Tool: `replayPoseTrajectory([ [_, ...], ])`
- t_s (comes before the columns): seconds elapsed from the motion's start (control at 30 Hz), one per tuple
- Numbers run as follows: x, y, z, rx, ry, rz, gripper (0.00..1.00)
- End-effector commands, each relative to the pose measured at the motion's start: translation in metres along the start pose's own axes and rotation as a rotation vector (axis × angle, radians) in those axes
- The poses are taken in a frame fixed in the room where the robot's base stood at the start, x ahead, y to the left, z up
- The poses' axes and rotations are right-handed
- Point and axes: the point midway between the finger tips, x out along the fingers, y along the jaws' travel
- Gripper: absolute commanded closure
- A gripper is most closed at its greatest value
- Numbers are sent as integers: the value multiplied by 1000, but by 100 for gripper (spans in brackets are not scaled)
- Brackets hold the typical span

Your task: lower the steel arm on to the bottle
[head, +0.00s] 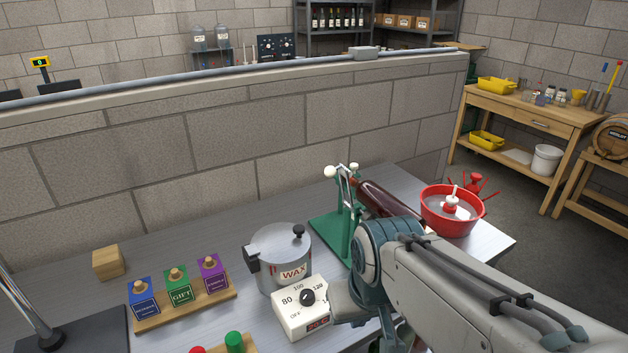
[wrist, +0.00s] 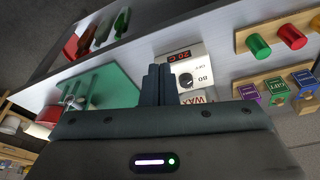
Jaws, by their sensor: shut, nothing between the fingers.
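A green stand (head: 333,228) is on the metal bench, with steel arms (head: 346,188) standing up from it that carry white knobs. I cannot tell whether steel and bottle touch. My gripper (wrist: 158,82) is shut and empty, its fingers together in the wrist view. There it is beside the white heater control box (wrist: 185,76), apart from the green base plate (wrist: 105,88). In the head view my arm mostly hides the fingers.
A steel wax pot (head: 281,262) stands left of the stand, behind the control box (head: 296,312). A red bowl (head: 470,222) is at the right end of the bench. A block wall (head: 220,150) runs behind.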

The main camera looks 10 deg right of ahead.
Motion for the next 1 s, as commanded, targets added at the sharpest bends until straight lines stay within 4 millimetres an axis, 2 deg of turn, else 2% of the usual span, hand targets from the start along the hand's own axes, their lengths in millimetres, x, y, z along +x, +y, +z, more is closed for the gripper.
replayPoseTrajectory([
  [0.13,12,6,6,-28,-62,32,100],
  [0.27,37,23,15,-96,-196,139,100],
  [0.4,63,51,18,-209,-352,356,100],
  [0.53,77,76,6,-323,-434,612,100],
  [0.67,82,89,-24,-446,-435,901,100],
  [0.77,81,86,-55,-546,-374,1135,100],
  [0.87,75,69,-91,-647,-255,1367,100],
  [1.0,64,22,-136,-778,-12,1644,100],
])
